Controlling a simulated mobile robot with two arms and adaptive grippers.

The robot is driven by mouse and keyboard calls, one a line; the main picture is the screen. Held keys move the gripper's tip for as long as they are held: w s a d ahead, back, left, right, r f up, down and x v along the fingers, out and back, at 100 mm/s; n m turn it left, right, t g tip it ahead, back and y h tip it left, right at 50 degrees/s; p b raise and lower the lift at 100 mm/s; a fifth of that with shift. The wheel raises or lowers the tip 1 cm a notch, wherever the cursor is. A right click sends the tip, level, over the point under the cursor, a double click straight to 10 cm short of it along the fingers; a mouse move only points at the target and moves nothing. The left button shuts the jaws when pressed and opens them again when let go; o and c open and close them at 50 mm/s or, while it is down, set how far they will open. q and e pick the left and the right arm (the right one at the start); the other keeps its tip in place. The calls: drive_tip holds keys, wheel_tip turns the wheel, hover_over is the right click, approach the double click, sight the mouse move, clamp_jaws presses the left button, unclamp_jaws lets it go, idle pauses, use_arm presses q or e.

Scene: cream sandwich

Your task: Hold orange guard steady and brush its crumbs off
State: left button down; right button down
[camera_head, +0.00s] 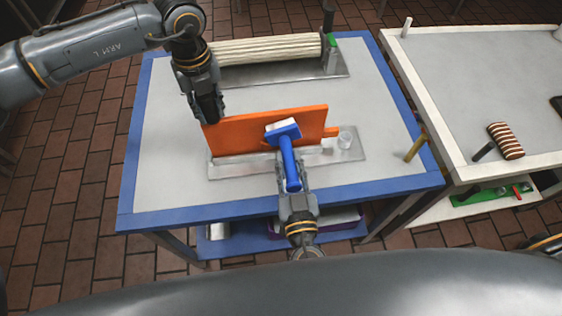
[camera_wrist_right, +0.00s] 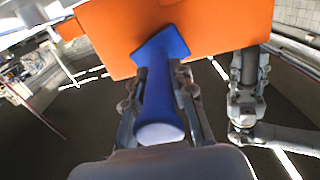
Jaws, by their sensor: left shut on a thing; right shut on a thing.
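The orange guard (camera_head: 235,134) is an upright flat panel on the blue-edged table, standing at a metal base plate (camera_head: 230,170). My left gripper (camera_head: 210,118) is shut on the guard's left end. My right gripper (camera_head: 293,188) is shut on the blue handle of a brush (camera_head: 289,160). The brush head with its pale top is in front of the guard's face, near its middle. In the right wrist view the blue brush (camera_wrist_right: 160,85) is between my fingers, with the orange guard (camera_wrist_right: 225,25) just beyond. Whether bristles touch the guard is hidden. I cannot make out crumbs.
A pale ribbed roller (camera_head: 265,49) in a metal frame stands at the back of the table (camera_head: 160,130). A second table (camera_head: 460,70) at the right holds a brown striped brush (camera_head: 506,141).

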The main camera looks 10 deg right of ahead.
drive_tip(key=shift+d, duration=4.1)
drive_tip(key=a, duration=1.3)
drive_tip(key=shift+a, duration=0.4)
drive_tip(key=s, duration=0.7)
